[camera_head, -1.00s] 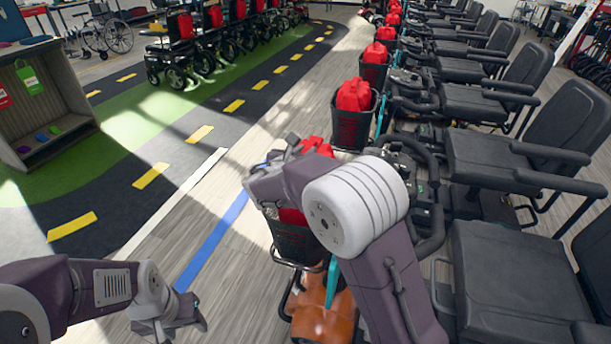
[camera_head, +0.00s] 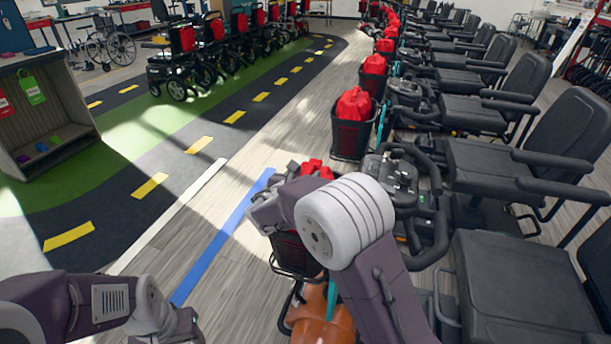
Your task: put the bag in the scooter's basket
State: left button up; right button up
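A red bag (camera_head: 317,169) shows at the nearest scooter's dark basket (camera_head: 292,254), partly hidden behind my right arm. I cannot tell whether it rests fully inside. My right gripper (camera_head: 266,212) is just left of the bag, above the basket's left side; its fingers are too foreshortened to tell if they are open. The nearest scooter has an orange front (camera_head: 322,318) and a black seat (camera_head: 520,285). My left gripper (camera_head: 178,330) is low at the bottom left, away from the scooter, and its fingertips are not clear.
A row of scooters with red bags in their baskets, such as this bag (camera_head: 354,104) in its basket (camera_head: 351,138), runs back on the right. A wooden shelf (camera_head: 75,105) stands at the left. Floor with a blue stripe (camera_head: 222,236) is free between.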

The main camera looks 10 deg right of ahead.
jog(key=shift+r, duration=0.1)
jog(key=p+v, duration=0.2)
jog(key=v, duration=1)
